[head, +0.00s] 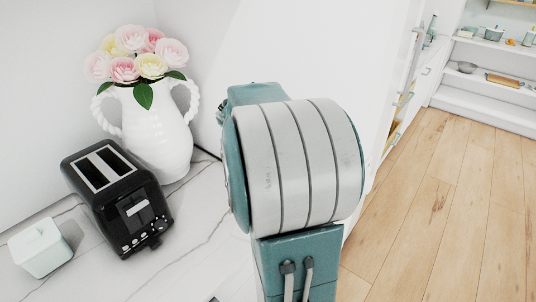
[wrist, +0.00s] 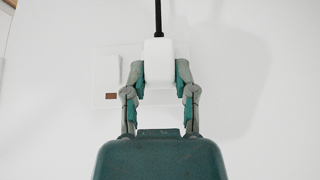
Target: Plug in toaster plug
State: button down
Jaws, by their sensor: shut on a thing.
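A black toaster (head: 117,195) stands on the white marble counter at the left of the head view. In the wrist view, my gripper (wrist: 160,74) is shut on a white plug (wrist: 158,62), one finger on each side. A black cord (wrist: 158,18) runs up from the plug. The plug is in front of a white wall socket plate (wrist: 107,70), which has a small brown mark at its lower left. The plug covers part of the plate, and I cannot tell whether it is seated. In the head view my arm hides the gripper, plug and socket.
A white vase (head: 155,130) with pink and yellow flowers stands behind the toaster. A small white box (head: 40,250) sits at the counter's left. Shelves (head: 490,60) with dishes stand far right, across a clear wooden floor (head: 450,210).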

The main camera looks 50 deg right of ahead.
jog(key=shift+d, duration=0.55)
dwell(0.5)
jog(key=shift+c, duration=1.7)
grip_release()
jog(key=v, duration=1.2)
jog(key=shift+a, duration=0.1)
jog(key=s+a+f+n+t+y, duration=0.2)
jog(key=a+n, duration=0.4)
jog(key=a, duration=0.4)
jog(key=s+a+f+n+t+y, duration=0.1)
jog(key=s+a+n, duration=0.3)
jog(key=a, duration=0.6)
jog(key=s+a+f+n+t+y, duration=0.2)
jog(key=s+a+f+n+y, duration=0.1)
jog(key=a+n, duration=0.5)
jog(key=shift+s+a+t+y, duration=0.3)
jog(key=shift+s+a, duration=0.25)
jog(key=shift+a, duration=0.45)
